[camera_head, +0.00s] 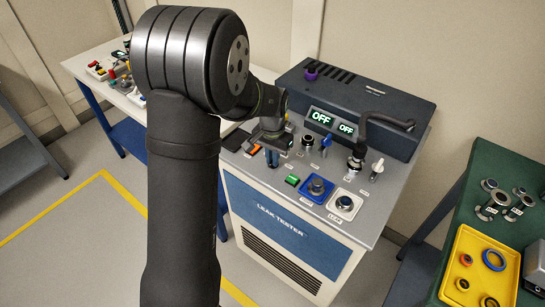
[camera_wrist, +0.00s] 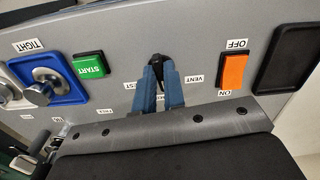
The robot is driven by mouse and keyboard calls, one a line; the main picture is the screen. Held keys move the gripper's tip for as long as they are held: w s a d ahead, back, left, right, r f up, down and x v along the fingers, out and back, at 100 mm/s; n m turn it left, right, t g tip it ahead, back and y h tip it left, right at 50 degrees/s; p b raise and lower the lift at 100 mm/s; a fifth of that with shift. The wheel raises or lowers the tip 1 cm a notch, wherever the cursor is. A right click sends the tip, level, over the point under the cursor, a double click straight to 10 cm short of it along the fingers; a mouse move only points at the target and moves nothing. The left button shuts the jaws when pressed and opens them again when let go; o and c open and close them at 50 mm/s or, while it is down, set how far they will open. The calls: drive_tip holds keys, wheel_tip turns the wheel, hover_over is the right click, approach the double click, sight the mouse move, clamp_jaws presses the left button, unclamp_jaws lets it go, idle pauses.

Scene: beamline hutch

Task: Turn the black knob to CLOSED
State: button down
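My gripper (camera_head: 272,153) points down at the leak tester's panel, between the orange switch and the green button. In the wrist view its blue fingers (camera_wrist: 162,86) stand close together around a small black knob (camera_wrist: 158,62). Labels beside this knob read VENT and, partly hidden, what looks like TEST; no CLOSED label is readable. The fingers cover much of the knob, and I cannot tell whether they press on it. In the head view another dark knob (camera_head: 307,140) stands right of my gripper; its label is too small to read.
A blue-handled lever (camera_head: 326,141), a metal fitting with a black hose (camera_head: 375,125) and a white knob (camera_head: 377,167) stand on the panel. The green START button (camera_head: 292,180) and orange switch (camera_wrist: 233,71) flank my gripper. The display box (camera_head: 355,100) rises behind.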

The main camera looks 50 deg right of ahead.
drive_tip(key=shift+m, duration=0.8)
drive_tip(key=c, duration=1.5)
unclamp_jaws()
drive_tip(key=shift+r, duration=0.1)
wheel_tip(320, 180, up, 17)
drive_tip(key=shift+r, duration=0.2)
drive_tip(key=shift+f, duration=0.1)
